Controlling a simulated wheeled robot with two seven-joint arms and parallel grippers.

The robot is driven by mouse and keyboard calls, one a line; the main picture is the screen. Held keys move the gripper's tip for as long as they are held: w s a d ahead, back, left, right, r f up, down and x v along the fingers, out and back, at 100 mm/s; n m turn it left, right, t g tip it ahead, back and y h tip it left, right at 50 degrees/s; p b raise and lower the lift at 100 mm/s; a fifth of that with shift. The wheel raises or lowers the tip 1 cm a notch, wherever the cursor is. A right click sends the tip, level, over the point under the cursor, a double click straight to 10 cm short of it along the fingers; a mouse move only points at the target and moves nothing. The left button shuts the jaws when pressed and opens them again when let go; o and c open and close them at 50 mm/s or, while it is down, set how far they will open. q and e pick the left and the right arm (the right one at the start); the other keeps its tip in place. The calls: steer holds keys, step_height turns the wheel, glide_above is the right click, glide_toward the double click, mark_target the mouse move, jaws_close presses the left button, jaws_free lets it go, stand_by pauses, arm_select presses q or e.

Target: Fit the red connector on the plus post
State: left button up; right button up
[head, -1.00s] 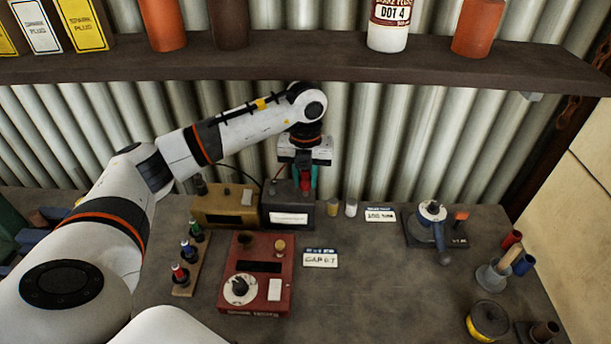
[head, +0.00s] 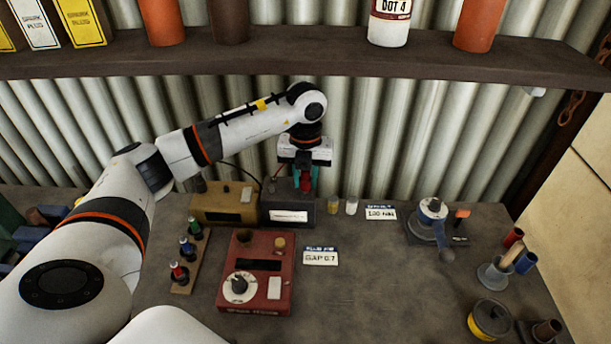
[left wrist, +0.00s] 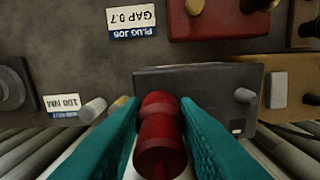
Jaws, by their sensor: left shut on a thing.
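The red connector (head: 305,183) is upright between the teal fingers of my left gripper (head: 306,176). My left gripper is shut on it. The left wrist view shows the connector (left wrist: 160,138) with a finger on each side (left wrist: 160,125). It is over the right end of the dark grey battery box (head: 290,215), which also shows in the left wrist view (left wrist: 190,82). The plus post is hidden behind the connector and fingers, so I cannot tell whether they touch. A grey post (left wrist: 243,96) shows at the box's other end. My right gripper is out of view.
An olive box (head: 225,214) stands left of the battery. In front are a red tester (head: 250,300) and a rack of plugs (head: 188,262). Small white and yellow cylinders (head: 352,206) stand to the right. The shelf (head: 300,58) is above. The table's middle right is clear.

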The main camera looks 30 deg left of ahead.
arm_select(q)
steer(key=shift+f, duration=0.15)
stand_by(0.3)
steer(key=shift+f+b, duration=0.45)
steer(key=shift+f, duration=0.1)
stand_by(0.5)
steer(key=o, duration=1)
steer(key=shift+o, duration=0.7)
steer(key=o, duration=0.3)
